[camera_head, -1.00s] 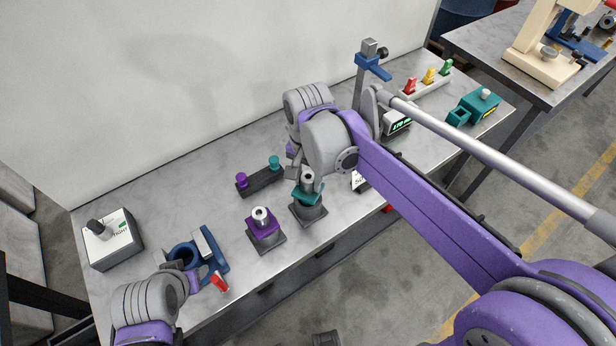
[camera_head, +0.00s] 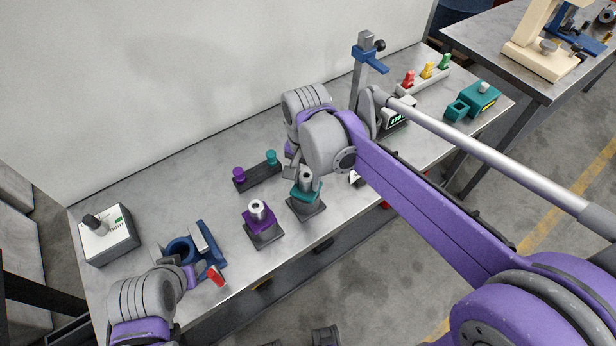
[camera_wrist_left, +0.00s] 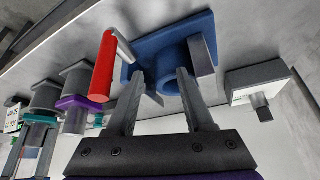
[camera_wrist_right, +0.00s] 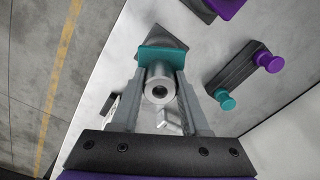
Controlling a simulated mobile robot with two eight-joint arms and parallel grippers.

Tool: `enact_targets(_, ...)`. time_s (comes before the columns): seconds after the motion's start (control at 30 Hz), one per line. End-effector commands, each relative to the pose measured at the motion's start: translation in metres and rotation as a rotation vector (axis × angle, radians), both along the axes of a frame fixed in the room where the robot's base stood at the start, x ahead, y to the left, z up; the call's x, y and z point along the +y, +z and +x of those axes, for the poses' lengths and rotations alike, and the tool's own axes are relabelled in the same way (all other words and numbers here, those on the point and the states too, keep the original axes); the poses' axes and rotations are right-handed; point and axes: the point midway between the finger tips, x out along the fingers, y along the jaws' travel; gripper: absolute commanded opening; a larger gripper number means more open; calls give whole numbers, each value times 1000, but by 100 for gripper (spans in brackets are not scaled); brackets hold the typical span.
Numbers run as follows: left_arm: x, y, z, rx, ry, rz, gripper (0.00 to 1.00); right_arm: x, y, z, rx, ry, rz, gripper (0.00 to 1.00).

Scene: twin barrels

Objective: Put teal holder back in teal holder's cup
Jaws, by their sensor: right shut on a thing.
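The teal holder (camera_head: 306,191) is a silver cylinder with a teal collar. My right gripper (camera_wrist_right: 160,92) is shut on it, a finger on each side of the silver body in the right wrist view. The holder is upright over its grey cup (camera_head: 308,209), with the collar close above or on the cup's top; I cannot tell whether it is fully seated. The left wrist view also shows the teal collar (camera_wrist_left: 40,119) beside the cup (camera_wrist_left: 45,96). My left gripper (camera_wrist_left: 160,88) is open and empty near the blue fixture (camera_wrist_left: 158,48).
The purple holder (camera_head: 257,213) stands in its own cup to the left. A dark bar with purple and teal knobs (camera_head: 257,174) lies behind. The fixture's red handle (camera_wrist_left: 103,66) is close to my left fingers. A grey switch box (camera_head: 106,239) is at far left.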

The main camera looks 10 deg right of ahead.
Motion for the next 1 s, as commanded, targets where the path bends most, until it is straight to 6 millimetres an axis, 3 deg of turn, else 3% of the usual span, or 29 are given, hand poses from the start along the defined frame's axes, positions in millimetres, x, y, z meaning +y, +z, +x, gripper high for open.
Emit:
enact_targets(0.03, -2, -18, -12, 29, 6, -12, 50, -1, -7, -5, 13, 0, -3, 0)
enact_targets(0.2, -2, -21, -13, 29, 6, -12, 50, -2, -12, -5, 14, -1, -5, 0)
enact_targets(1.0, -2, -4, -9, 22, 5, -13, 50, -2, 14, -5, 13, -1, -5, 0)
